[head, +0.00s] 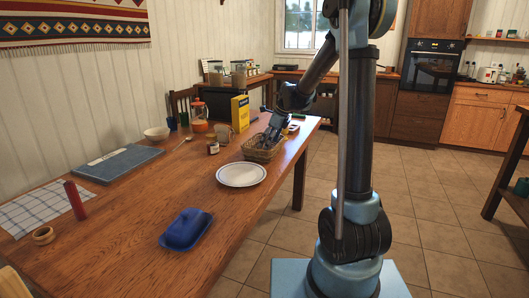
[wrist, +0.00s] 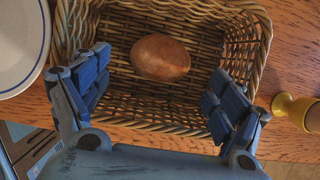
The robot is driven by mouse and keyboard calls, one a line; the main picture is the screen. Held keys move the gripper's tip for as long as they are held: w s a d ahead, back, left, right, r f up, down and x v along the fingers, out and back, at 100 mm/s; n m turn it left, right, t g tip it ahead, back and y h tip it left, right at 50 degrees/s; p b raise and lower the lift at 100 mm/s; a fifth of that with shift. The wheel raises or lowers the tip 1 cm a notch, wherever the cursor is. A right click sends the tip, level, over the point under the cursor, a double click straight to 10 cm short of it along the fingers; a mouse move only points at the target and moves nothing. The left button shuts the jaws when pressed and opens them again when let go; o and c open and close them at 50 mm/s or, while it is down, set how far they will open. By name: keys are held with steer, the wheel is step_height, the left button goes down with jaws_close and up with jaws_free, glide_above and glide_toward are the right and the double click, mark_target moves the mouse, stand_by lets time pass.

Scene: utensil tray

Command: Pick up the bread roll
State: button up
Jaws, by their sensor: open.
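The bread roll (wrist: 161,58) is a small brown oval lying on the bottom of a wicker basket (wrist: 176,111) in the wrist view. My gripper (wrist: 155,95) is open above the basket, with one blue finger on each side. The roll is between the fingers in the picture, a little beyond their tips, and nothing is held. In the head view, my gripper (head: 268,138) is over the basket (head: 258,153) on the table. The roll is not visible there.
A white plate (head: 241,174) stands close beside the basket. A yellow egg cup (wrist: 299,111) is on the basket's other side in the wrist view. A yellow box (head: 240,113), a mug (head: 222,133) and a jar (head: 212,147) stand near the basket on the wooden table (head: 150,215).

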steer(key=x, duration=0.3)
steer(key=shift+w+a+f, duration=0.1)
steer(key=shift+a, duration=0.1)
steer(key=shift+c, duration=0.2)
steer(key=c, duration=0.9)
